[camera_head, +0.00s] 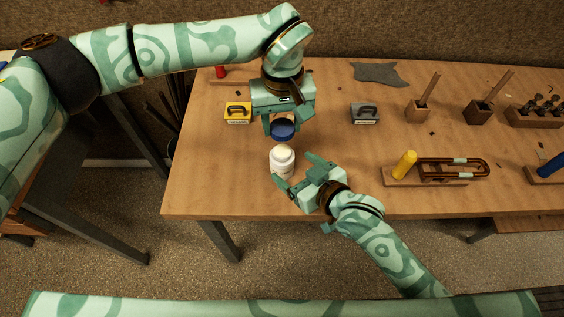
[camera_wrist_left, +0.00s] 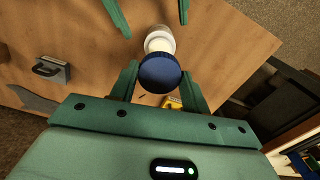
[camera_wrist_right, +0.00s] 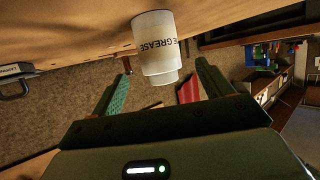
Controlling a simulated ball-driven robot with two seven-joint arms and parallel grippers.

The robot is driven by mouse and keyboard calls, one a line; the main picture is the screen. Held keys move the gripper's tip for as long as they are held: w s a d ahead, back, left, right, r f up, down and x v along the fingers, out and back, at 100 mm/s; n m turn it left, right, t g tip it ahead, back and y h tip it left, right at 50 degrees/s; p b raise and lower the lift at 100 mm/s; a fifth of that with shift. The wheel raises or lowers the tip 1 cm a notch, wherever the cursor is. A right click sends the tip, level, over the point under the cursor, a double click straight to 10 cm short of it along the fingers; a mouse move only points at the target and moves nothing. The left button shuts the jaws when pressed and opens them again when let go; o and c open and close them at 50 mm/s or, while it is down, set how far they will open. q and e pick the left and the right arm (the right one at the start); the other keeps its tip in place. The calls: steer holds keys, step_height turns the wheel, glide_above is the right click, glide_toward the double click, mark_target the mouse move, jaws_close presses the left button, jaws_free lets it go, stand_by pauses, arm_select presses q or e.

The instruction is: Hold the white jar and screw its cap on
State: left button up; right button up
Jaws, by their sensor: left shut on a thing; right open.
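The white jar (camera_head: 282,163) stands uncapped near the front left of the table. Its label ends in "GREASE" in the right wrist view (camera_wrist_right: 157,45). My left gripper (camera_head: 282,127) is shut on the blue cap (camera_head: 283,133) and holds it above and slightly behind the jar in the head view. In the left wrist view the cap (camera_wrist_left: 159,74) sits between the fingers and partly overlaps the jar (camera_wrist_left: 160,42). My right gripper (camera_head: 292,169) is open, with its fingertips on either side of the jar's near side. Gaps show between the fingers and the jar.
A yellow block with a handle (camera_head: 237,113) stands left of the cap, and a grey one (camera_head: 364,113) to the right. The tabletop (camera_head: 335,150) between is clear. The table's front edge is close.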

steer(key=x, duration=0.6)
steer(key=shift+w+a, duration=0.2)
steer(key=shift+a, duration=0.05)
steer(key=c, duration=1.5)
arm_select(q)
glide_above(282, 151)
steer(key=shift+f, duration=2.5)
steer(key=shift+f, duration=0.1)
steer(key=shift+f, duration=0.8)
steer(key=shift+f, duration=0.55)
arm_select(e)
steer(key=shift+f, duration=0.1)
jaws_close()
arm_select(q)
steer(key=m, duration=0.3)
